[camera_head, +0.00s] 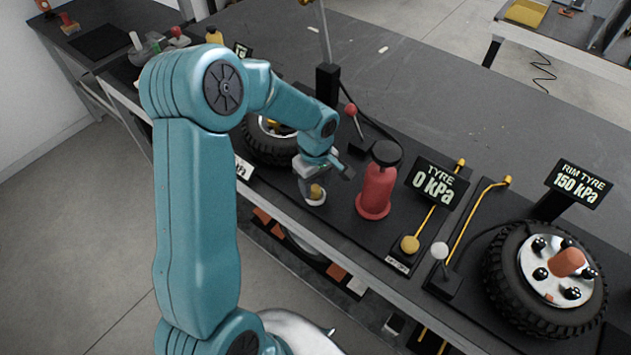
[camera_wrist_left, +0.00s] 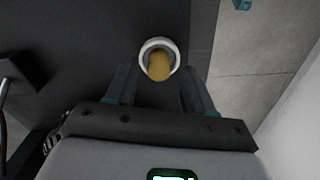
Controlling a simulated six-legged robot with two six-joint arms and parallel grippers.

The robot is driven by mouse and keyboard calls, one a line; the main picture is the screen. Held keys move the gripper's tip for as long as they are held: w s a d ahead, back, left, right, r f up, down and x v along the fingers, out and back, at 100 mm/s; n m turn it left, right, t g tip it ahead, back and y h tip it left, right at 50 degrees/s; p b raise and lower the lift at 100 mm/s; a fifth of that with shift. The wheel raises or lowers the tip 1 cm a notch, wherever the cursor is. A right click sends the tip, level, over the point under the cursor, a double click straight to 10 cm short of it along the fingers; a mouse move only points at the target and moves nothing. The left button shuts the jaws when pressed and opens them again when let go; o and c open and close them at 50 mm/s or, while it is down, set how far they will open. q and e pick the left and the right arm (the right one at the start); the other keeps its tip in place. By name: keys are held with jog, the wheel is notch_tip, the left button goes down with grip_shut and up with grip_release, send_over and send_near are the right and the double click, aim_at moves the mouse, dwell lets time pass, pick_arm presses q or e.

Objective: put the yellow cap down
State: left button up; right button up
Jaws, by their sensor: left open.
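The yellow cap (camera_head: 316,190) sits in a small white round holder (camera_head: 318,201) near the front edge of the bench. In the left wrist view the yellow cap (camera_wrist_left: 159,66) stands within the white ring (camera_wrist_left: 172,46), between and just beyond my fingertips. My left gripper (camera_head: 322,174) is open above and around the cap; its two fingers also show in the left wrist view (camera_wrist_left: 160,92), apart from each other. I cannot tell whether either finger touches the cap. My right gripper is not in view.
A red bottle-shaped object (camera_head: 376,190) with a black top stands right of the gripper. A tyre (camera_head: 268,150) lies behind my arm, and another tyre (camera_head: 505,270) lies at the right. A "0 kPa" sign (camera_head: 437,185) and yellow-ended levers (camera_head: 410,244) stand between.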

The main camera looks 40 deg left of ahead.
aim_at(315, 188)
pick_arm(q)
notch_tip(315, 188, up, 12)
dwell(0.3)
jog(key=shift+f, duration=0.15)
dwell(0.4)
